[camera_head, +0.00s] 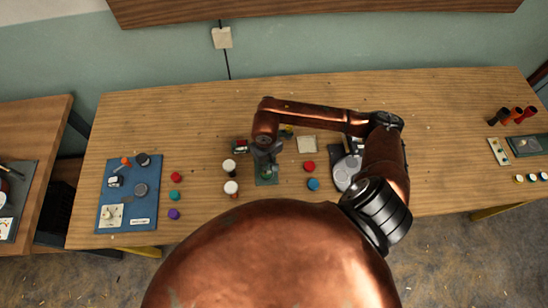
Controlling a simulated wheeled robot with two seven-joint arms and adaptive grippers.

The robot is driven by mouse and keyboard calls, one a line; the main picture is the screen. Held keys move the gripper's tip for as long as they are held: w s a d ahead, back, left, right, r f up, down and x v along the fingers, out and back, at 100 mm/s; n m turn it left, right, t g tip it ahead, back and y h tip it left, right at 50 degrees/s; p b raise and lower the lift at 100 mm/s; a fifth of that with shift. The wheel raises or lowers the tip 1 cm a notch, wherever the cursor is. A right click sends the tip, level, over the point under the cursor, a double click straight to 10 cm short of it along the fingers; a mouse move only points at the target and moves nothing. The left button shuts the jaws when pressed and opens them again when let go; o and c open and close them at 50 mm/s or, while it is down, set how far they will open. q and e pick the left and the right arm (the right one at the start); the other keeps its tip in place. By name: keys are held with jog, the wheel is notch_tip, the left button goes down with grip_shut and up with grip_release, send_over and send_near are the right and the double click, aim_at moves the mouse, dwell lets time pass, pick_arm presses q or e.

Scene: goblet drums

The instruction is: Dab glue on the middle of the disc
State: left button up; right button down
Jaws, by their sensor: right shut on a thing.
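My right gripper (266,160) is at the end of the copper arm that reaches over the middle of the table. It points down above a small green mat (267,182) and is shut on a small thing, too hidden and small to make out. A pale round disc (346,174) lies on a dark mat to the right, partly behind my arm. A grey disc (140,189) lies on the blue mat (126,215) at the left. I cannot tell which disc is the one to be glued, nor see any glue. My left gripper is not in view.
Red (309,166) and blue (313,184) round pieces lie right of the green mat. White-topped pieces (231,187) stand close left of it. Red, teal and purple pieces (174,214) line the blue mat. Red and dark cups (515,114) stand far right.

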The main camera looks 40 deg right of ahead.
jog(key=shift+s+d+r, duration=0.25)
jog(key=shift+d+r, duration=0.1)
jog(key=shift+d, duration=0.2)
jog(key=shift+a+r, duration=0.1)
jog(key=shift+r, duration=0.6)
jog(key=shift+s+r+p, duration=0.1)
jog(key=shift+r+p, duration=0.65)
jog(key=shift+r, duration=0.7)
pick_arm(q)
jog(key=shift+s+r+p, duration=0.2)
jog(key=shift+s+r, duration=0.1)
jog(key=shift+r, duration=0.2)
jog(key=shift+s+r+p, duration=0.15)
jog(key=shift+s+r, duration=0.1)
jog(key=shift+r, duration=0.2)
pick_arm(e)
notch_tip(320, 180, up, 2)
jog(key=shift+r, duration=0.15)
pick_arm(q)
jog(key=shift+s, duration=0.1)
